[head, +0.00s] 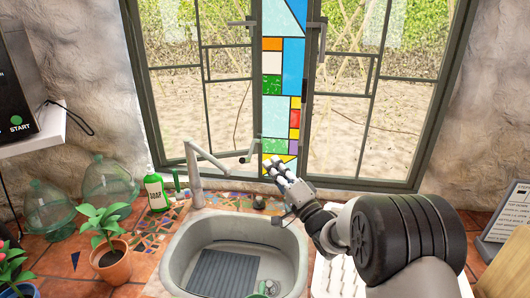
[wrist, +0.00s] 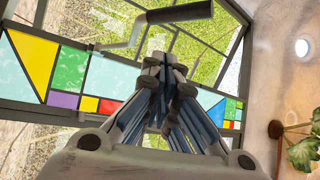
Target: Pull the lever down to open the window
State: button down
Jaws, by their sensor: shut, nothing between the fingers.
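The window (head: 340,100) has two dark-framed panes with a stained-glass strip (head: 283,95) between them; the strip also shows in the wrist view (wrist: 70,72). A small grey crank-like lever (head: 252,150) is low on the window, left of the strip. In the wrist view, a lever with a dark grip (wrist: 180,12) and a pale bent arm is above my fingertips. My gripper (head: 276,164) is shut and empty, in front of the strip's lower end, right of the low lever. It appears apart from the lever in the wrist view (wrist: 165,65).
A sink (head: 178,255) with a tall faucet (head: 195,170) lies below and left of my gripper. A green soap bottle (head: 155,192), potted plant (head: 108,250) and glass jars (head: 105,180) stand at left. Other dark handles (head: 317,25) are higher on the window.

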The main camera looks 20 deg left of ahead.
jog(key=d+f, duration=0.2)
jog(key=shift+s+d, duration=0.15)
jog(key=shift+d, duration=0.2)
jog(key=w+d+r+t+h, duration=0.3)
jog(key=d+r+h, duration=0.5)
jog(key=d, duration=0.4)
jog(key=s+d+g+h, duration=0.2)
jog(key=s+d+h, duration=0.5)
jog(key=d, duration=0.6)
jog(key=s+d+f+n+g+h, duration=0.1)
jog(key=s+d+f+g, duration=0.1)
jog(key=s, duration=0.9)
jog(key=s+d+f+n+g+h, duration=0.1)
jog(key=s+d+f+g, duration=0.2)
jog(key=s, duration=0.9)
jog(key=s+d+f+n+g+h, duration=0.1)
jog(key=s+d+f+g, duration=0.2)
jog(key=s, duration=0.8)
jog(key=shift+s+d+n, duration=0.25)
jog(key=shift+d+n, duration=0.05)
jog(key=shift+d, duration=0.7)
